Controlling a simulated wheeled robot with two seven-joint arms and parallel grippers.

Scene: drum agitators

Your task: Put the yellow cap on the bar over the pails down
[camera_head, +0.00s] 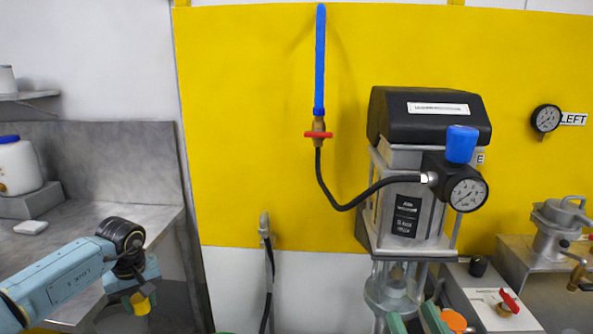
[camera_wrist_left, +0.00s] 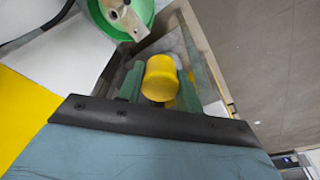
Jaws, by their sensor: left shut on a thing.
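My left gripper (camera_head: 141,293) is shut on the yellow cap (camera_head: 141,303), low at the left in the head view, in front of the grey counter. In the left wrist view the cap (camera_wrist_left: 160,78) sits between the two green fingers. A green round rim (camera_wrist_left: 143,10), perhaps a pail, shows at the top there, with a grey metal piece (camera_wrist_left: 122,17) with holes across it; I cannot tell whether this is the bar. My right gripper (camera_head: 414,321) shows at the bottom edge of the head view, its green fingers apart, partly cut off.
A pump unit (camera_head: 408,205) with a black top, gauge (camera_head: 467,194) and hose stands in front of a yellow wall panel (camera_head: 250,130). An orange round part (camera_head: 453,321) is beside my right gripper.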

